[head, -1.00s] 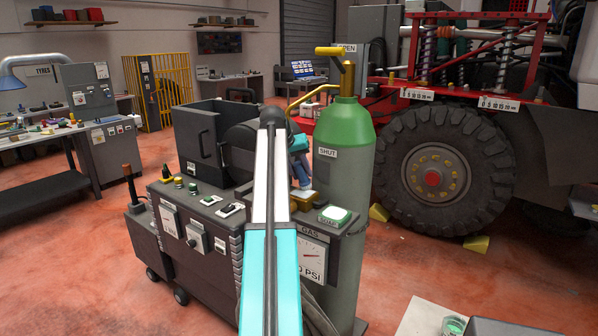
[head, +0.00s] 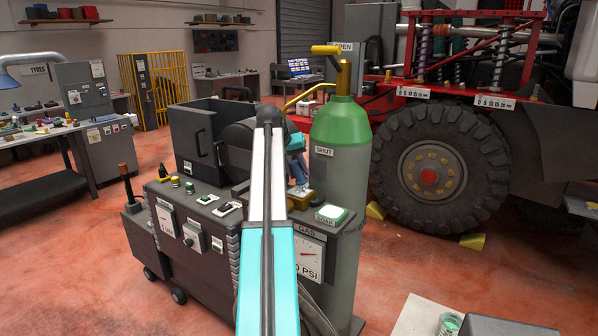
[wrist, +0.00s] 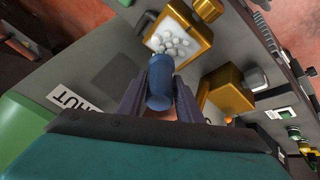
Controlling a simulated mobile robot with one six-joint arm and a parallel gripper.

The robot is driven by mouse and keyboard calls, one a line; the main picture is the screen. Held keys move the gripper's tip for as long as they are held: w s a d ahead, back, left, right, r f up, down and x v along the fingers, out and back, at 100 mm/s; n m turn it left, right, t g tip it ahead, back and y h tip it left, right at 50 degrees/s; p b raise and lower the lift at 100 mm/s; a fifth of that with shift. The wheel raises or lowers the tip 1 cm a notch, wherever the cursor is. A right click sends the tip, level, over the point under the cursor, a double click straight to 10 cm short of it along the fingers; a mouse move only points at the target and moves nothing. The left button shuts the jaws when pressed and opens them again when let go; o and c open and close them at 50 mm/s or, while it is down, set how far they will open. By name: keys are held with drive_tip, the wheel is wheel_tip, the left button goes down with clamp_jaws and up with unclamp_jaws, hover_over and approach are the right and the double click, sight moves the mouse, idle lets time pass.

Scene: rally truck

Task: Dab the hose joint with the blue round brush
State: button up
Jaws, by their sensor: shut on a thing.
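My gripper (wrist: 160,98) is shut on the blue round brush (wrist: 160,82), whose blue handle stands between the two grey fingers. The brush's pale end points up and left, by the left corner of a brass-rimmed dish (wrist: 208,45) holding white lumps like foam. I cannot tell whether it touches the dish. A brass fitting (wrist: 231,90) on a yellow block lies right of the fingers; it may be the hose joint, but I cannot tell. In the head view my gripper (head: 299,186) is low over the cart top, partly behind my arm.
The green gas bottle (head: 342,125) stands close right of my gripper, with a yellow valve handle on top. The grey cart (head: 200,245) carries switches, knobs and a gauge. The red truck's wheel (head: 432,165) is behind right. Open floor (head: 85,240) lies left.

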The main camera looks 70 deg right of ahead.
drive_tip(key=shift+w+d, duration=0.15)
drive_tip(key=shift+w, duration=0.3)
drive_tip(key=shift+s, duration=0.2)
drive_tip(key=shift+s+a, duration=0.3)
drive_tip(key=shift+s, duration=0.35)
drive_tip(key=shift+w+d+p, duration=0.1)
drive_tip(key=shift+w+p, duration=0.1)
drive_tip(key=shift+p, duration=0.1)
idle(0.3)
drive_tip(key=shift+w+d, duration=0.2)
drive_tip(key=shift+w, duration=0.5)
drive_tip(key=shift+s, duration=0.1)
drive_tip(key=shift+s+a, duration=0.3)
drive_tip(key=shift+s, duration=0.45)
